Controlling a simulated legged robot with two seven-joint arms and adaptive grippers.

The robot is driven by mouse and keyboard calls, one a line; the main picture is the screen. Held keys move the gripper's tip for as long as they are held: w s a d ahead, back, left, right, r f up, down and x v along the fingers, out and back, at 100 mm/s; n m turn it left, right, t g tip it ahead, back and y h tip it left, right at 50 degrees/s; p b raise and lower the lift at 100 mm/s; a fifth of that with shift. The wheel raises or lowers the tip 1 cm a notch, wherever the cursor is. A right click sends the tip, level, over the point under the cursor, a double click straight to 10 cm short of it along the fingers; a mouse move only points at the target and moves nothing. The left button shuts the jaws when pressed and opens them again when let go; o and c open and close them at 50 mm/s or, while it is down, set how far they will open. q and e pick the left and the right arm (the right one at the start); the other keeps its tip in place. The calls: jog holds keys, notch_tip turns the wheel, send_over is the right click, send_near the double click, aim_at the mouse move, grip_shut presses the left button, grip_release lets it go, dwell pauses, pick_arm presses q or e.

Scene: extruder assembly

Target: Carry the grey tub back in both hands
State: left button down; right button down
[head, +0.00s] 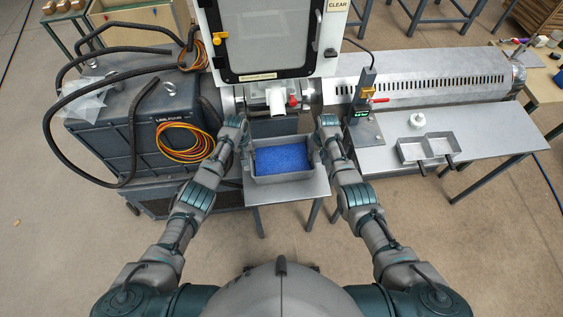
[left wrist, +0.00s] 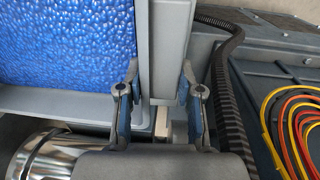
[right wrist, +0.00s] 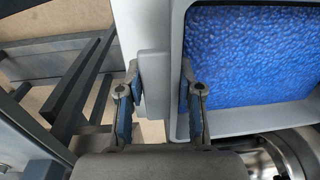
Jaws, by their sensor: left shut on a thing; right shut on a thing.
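The grey tub (head: 283,178) is at the middle of the head view, over a small grey table, with blue granules (head: 281,159) inside. Whether it rests on the table or hangs just above it, I cannot tell. My left gripper (head: 241,143) is shut on the tub's left side; in the left wrist view its fingers (left wrist: 157,92) sit either side of the grey wall piece. My right gripper (head: 321,143) is shut on the right side; in the right wrist view its fingers (right wrist: 160,90) also straddle a grey wall piece. The tub looks level.
The small table (head: 285,190) is under the tub. A white machine (head: 270,40) with a spout (head: 276,101) stands just behind. A dark box (head: 130,125) with coiled cables (head: 185,142) is at left.

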pick_arm(q)
jog(key=shift+r, duration=0.1)
